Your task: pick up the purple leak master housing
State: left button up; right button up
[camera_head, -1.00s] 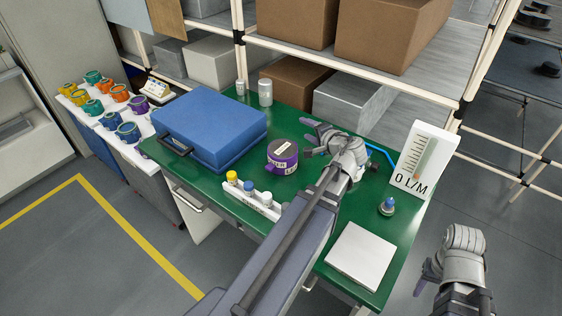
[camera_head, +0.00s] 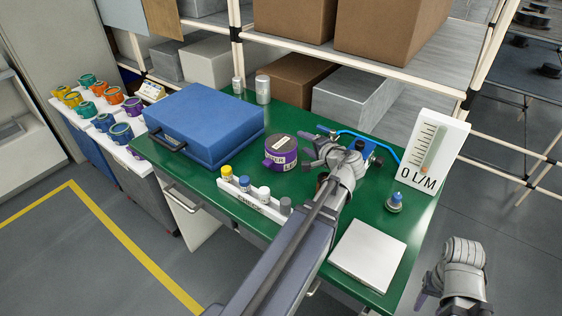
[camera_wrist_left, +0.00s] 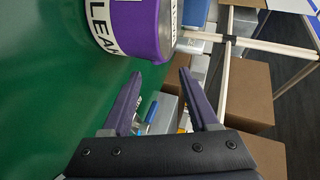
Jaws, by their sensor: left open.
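The purple leak master housing (camera_head: 281,152) is a short round can with a grey top and white labels, standing on the green table (camera_head: 225,190). My left gripper (camera_head: 308,150) is just right of it in the head view, open and empty. In the left wrist view the housing (camera_wrist_left: 135,28) is at the top, its "LEAK" label partly cut off. The open fingers (camera_wrist_left: 161,75) point toward its lower right side, with a gap between them and it. My right gripper (camera_head: 430,282) is at the lower right, off the table; its finger opening is unclear.
A blue case (camera_head: 207,122) stands left of the housing. A white rack (camera_head: 252,205) with small capped bottles is in front. A flow gauge (camera_head: 433,152), a blue-topped fitting (camera_head: 394,202) and a white plate (camera_head: 367,256) are to the right. Shelves with boxes stand behind.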

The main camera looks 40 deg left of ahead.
aim_at(294, 139)
pick_arm(q)
jog(key=shift+f+x, duration=0.2)
jog(key=shift+x, duration=1.2)
jog(key=b+x, duration=0.2)
jog(key=x, duration=0.3)
jog(key=shift+d, duration=0.1)
jog(key=shift+c, duration=0.4)
grip_shut()
pick_arm(e)
notch_tip(294, 139, down, 3)
jog(key=shift+f, duration=0.1)
pick_arm(q)
jog(key=shift+s, duration=0.1)
